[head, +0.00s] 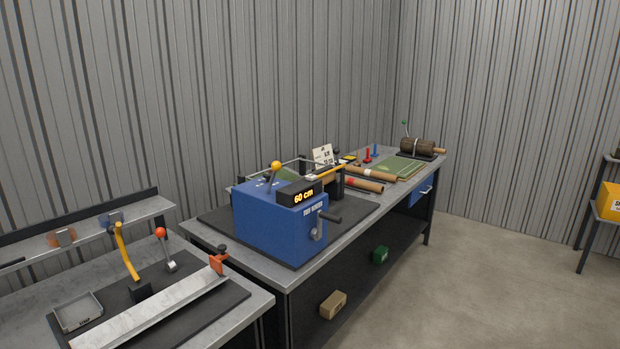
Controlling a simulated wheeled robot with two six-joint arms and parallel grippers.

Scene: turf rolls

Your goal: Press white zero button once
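A blue machine (265,222) stands on the near end of the long workbench. Its black display box (299,192) reads "60 cm" in yellow. I cannot make out a white zero button; small pale marks on the machine's top are too small to tell. Neither of my grippers is in view.
The workbench (350,222) also carries cardboard-coloured rolls (365,184), a green mat (398,167) and a dark roll (417,146). A lower bench (255,296) with a yellow-handled lever (125,250) stands at the left. The floor (480,285) at right is clear.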

